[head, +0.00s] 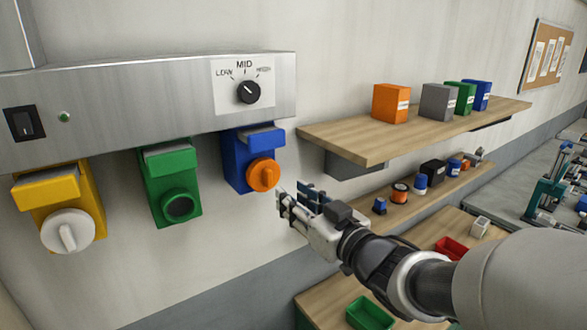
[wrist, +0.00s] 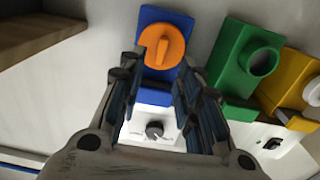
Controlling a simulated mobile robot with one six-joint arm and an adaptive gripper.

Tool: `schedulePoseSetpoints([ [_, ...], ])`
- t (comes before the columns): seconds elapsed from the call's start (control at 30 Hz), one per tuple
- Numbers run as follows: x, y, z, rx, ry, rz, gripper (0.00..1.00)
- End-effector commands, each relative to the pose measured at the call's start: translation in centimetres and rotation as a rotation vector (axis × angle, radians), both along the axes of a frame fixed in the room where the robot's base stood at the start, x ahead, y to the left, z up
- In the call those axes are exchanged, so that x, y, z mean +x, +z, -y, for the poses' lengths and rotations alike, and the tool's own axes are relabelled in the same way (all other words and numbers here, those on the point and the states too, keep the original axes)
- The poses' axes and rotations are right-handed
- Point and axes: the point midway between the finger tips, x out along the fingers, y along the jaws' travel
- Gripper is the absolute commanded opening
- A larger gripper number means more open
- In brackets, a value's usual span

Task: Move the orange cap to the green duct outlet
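The orange cap (head: 263,175) sits on the blue duct outlet (head: 234,162) under the metal panel. The green duct outlet (head: 172,182) is left of it, and its round mouth is uncovered and dark. My gripper (head: 286,198) is just right of and below the orange cap in the head view. In the wrist view my gripper (wrist: 160,75) is open, with the orange cap (wrist: 163,46) beyond the fingertips and between them. I cannot tell whether the fingers touch it. The green duct outlet (wrist: 250,62) also shows in the wrist view.
A yellow duct outlet (head: 60,188) with a white cap (head: 68,231) is at the far left. The metal panel (head: 150,95) with a dial (head: 248,92) runs above the outlets. A wooden shelf (head: 400,135) with coloured boxes juts out at right. The wall below the outlets is clear.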

Motion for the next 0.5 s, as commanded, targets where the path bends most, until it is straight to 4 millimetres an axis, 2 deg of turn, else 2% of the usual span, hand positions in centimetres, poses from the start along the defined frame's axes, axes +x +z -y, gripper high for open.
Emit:
schedulePoseSetpoints([
  [0.5, 6.5, -0.1, -4.7, 0.007, 0.012, 0.005, 0.32],
])
